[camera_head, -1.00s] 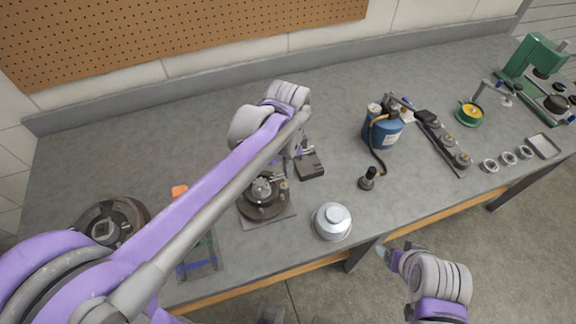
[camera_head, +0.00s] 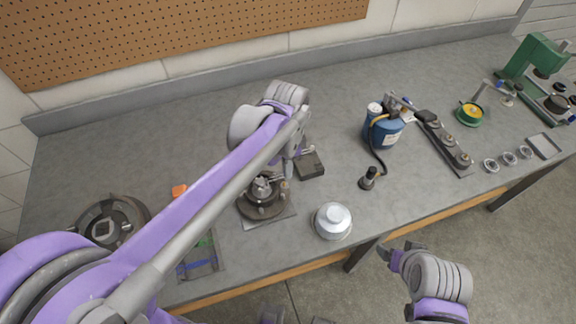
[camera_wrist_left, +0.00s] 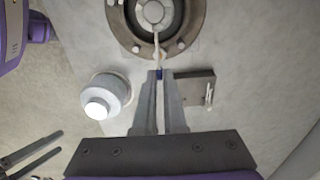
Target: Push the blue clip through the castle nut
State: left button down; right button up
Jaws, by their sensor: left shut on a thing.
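A thin pale pin-like piece runs from the clip's end toward the round hub (camera_wrist_left: 188,20). The hub's centre holds a pale round part (camera_wrist_left: 153,12) at the picture's top edge; I cannot make out the castle nut's slots. In the head view the hub (camera_head: 262,208) stands on a grey plate, and my left gripper (camera_head: 287,172) is just right of it. The clip is too small to see there. My right gripper (camera_head: 385,253) is off the front edge, its jaws unclear.
A dark block (camera_head: 308,164) lies right of the hub, and a silvery domed cup (camera_head: 333,221) stands at the front. A tray (camera_head: 201,262) with blue and green pieces is left. A blue canister (camera_head: 383,130) with a hose is right. Free bench lies behind.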

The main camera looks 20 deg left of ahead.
pick_arm(q)
jog(key=shift+s+a, duration=0.6)
jog(key=shift+a, duration=0.3)
jog(key=shift+s+a, duration=0.55)
jog(key=shift+a, duration=0.3)
pick_arm(e)
jog(key=shift+r, duration=0.1)
dwell(3.3)
pick_arm(q)
jog(key=c, duration=0.5)
grip_release()
jog(key=shift+r, duration=0.15)
pick_arm(e)
jog(key=shift+r, duration=0.1)
pick_arm(q)
jog(key=shift+r+p, duration=1.95)
jog(key=shift+r, duration=1.45)
jog(key=shift+w, duration=0.1)
pick_arm(e)
jog(key=shift+t, duration=0.3)
jog(key=r, duration=0.1)
jog(key=w+r, duration=0.1)
jog(key=r, duration=0.1)
jog(key=w+r, duration=0.1)
jog(key=r, duration=0.1)
jog(key=shift+w+r, duration=0.1)
jog(key=shift+w, duration=0.15)
